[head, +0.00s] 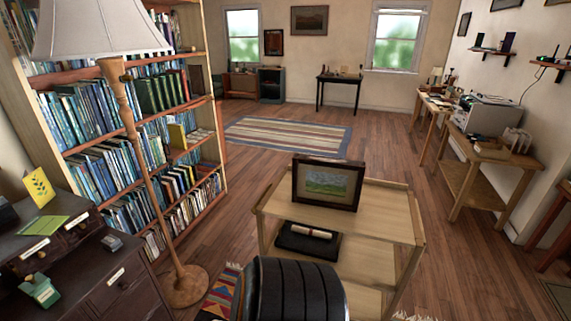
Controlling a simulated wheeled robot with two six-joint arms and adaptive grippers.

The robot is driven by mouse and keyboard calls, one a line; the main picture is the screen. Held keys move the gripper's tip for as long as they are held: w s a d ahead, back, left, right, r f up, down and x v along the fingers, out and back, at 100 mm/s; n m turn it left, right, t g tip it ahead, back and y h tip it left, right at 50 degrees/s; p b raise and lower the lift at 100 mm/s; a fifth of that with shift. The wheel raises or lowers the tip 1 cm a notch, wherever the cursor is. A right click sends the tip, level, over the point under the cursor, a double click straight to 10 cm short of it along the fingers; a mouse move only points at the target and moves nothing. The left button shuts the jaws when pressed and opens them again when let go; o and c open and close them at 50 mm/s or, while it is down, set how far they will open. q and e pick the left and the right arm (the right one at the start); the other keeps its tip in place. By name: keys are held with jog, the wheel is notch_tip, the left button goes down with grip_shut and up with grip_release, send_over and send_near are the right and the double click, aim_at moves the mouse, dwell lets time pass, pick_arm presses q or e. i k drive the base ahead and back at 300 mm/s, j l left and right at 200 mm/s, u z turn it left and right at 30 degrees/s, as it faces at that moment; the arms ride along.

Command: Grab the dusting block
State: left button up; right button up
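I cannot make out for certain which thing is the dusting block. A small grey block-like item (112,242) lies on the dark wooden cabinet at the lower left. A small green item with a pale front (40,291) is also there, nearer to me. On the wooden cart (385,212) in the middle stands a dark-framed picture (327,183). A black tray-like item (290,243) with a pale roll (309,231) on it shows on the cart below the picture. Neither of my grippers is in view.
A floor lamp (150,190) stands between the dark cabinet (118,292) and a tall bookcase (213,150). Wooden tables (497,187) line the right wall. A striped rug (290,136) lies beyond the cart. The floor right of the cart is clear.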

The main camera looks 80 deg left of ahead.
aim_at(112, 244)
jog(key=l+u, duration=0.1)
jog(key=u, duration=4.1)
jog(key=j, duration=0.1)
